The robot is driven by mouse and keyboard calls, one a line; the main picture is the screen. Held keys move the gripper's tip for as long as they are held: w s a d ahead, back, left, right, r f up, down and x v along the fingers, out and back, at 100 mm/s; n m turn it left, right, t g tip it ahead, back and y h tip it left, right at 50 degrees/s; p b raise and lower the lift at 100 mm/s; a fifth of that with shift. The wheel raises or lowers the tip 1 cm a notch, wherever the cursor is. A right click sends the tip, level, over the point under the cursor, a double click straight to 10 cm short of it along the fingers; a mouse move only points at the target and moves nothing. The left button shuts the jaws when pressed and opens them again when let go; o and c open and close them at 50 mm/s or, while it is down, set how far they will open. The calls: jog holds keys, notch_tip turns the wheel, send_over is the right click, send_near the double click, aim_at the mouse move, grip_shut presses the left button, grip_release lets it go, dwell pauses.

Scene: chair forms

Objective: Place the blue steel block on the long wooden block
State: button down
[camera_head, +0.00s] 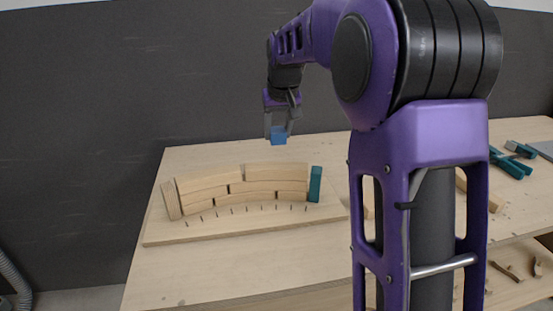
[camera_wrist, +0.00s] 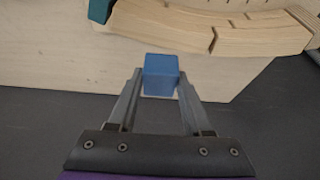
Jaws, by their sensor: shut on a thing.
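The blue steel block (camera_head: 278,136) is held between the fingertips of my gripper (camera_head: 278,133). It also shows in the wrist view (camera_wrist: 161,75), between the two fingers of my gripper (camera_wrist: 160,80). The gripper is shut on it, in the air above the far part of the table. Long curved wooden blocks (camera_head: 208,179) are stacked in layers on a wooden base board, below the gripper in the head view. In the wrist view the wooden stack (camera_wrist: 180,28) lies beyond the block, apart from it. I cannot tell which wooden piece is the long block.
A teal block (camera_head: 315,184) stands at the stack's right end, and a wooden block (camera_head: 171,199) leans at its left end. The base board (camera_head: 240,228) has a row of dark slots. Teal clamps (camera_head: 508,165) and loose wood lie at right. A dark wall (camera_head: 120,80) stands behind the table.

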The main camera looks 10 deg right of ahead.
aim_at(277, 165)
notch_tip(277, 165, down, 7)
jog(key=shift+f+b, duration=0.15)
jog(key=shift+b, duration=0.3)
jog(key=shift+f, duration=0.15)
jog(key=shift+c, duration=1.6)
grip_release()
jog(key=shift+s+r, duration=0.15)
jog(key=shift+r, duration=0.4)
jog(key=p+v, duration=0.1)
jog(key=v, duration=1)
